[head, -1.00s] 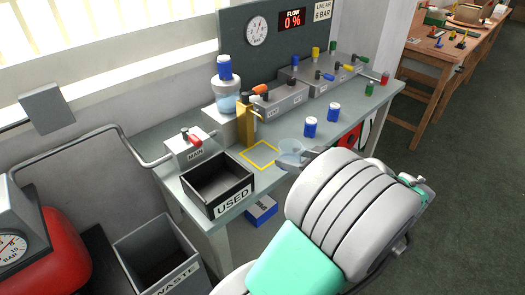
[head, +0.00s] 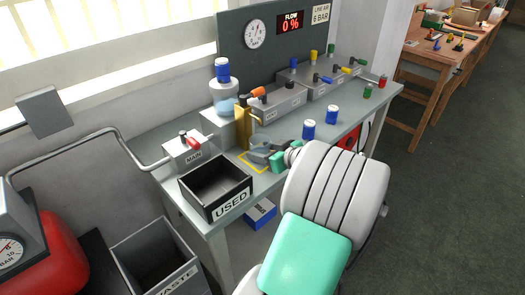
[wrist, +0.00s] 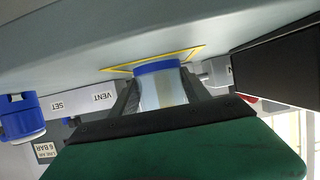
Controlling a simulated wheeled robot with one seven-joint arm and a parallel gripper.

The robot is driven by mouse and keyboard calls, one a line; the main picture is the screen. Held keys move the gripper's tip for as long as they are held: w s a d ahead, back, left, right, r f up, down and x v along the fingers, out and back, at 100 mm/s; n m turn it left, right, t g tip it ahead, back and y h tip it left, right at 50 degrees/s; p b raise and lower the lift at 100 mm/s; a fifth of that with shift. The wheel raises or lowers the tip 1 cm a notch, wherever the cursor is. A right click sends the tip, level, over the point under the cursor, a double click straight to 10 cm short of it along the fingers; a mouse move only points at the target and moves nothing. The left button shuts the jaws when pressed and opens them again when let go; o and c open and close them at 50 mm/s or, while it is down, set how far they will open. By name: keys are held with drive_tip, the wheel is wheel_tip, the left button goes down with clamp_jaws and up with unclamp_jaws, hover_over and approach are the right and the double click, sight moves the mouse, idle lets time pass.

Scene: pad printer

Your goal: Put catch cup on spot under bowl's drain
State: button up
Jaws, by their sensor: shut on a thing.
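My gripper (head: 272,156) is shut on the catch cup (head: 260,153), a clear cup held over the yellow square outline (head: 250,165) on the bench. In the wrist view, turned upside down, both dark fingers clasp the clear cup (wrist: 160,93). Its blue end faces the bench, inside or just above the yellow outline (wrist: 196,53). I cannot tell whether it touches the bench. The clear bowl (head: 223,101) stands behind on a grey block, with a blue-capped bottle on top. A brass-coloured upright (head: 241,128) stands in front of the block. The drain's opening is not clear to see.
The black USED bin (head: 215,190) stands close left of my gripper, and the MAIN valve box (head: 188,150) is behind it. Two blue-capped jars (head: 308,131) stand to the right. Valve blocks (head: 278,103) line the back.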

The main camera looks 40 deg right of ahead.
drive_tip(key=o, duration=1.3)
drive_tip(key=shift+r+p, duration=0.2)
drive_tip(key=shift+p, duration=0.15)
drive_tip(key=v, duration=1.2)
